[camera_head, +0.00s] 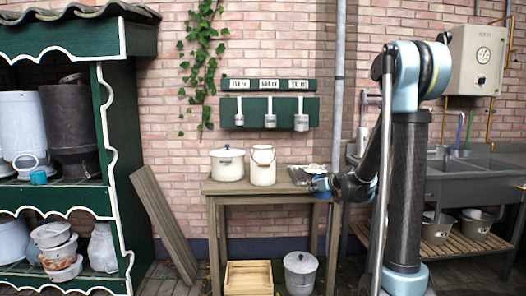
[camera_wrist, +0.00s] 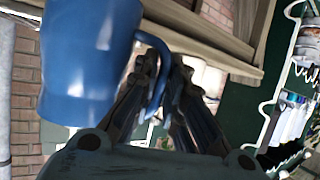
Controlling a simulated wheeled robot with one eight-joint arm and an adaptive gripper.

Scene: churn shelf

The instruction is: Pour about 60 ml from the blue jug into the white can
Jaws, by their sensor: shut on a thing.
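The blue jug (camera_wrist: 88,60) fills the upper left of the wrist view. My gripper (camera_wrist: 160,75) is shut on its handle, with dark fingers around it. The jug's mouth and contents are hidden, and I cannot tell how far it is tilted.
A white lidded pot (camera_head: 227,168) stands left of the can on the table (camera_head: 230,188). Metal ware (camera_head: 298,176) lies near my gripper. Below are a wooden crate (camera_head: 248,278) and a grey lidded pail (camera_head: 300,273). A green shelf (camera_head: 107,150) stands left, a sink (camera_head: 465,165) right.

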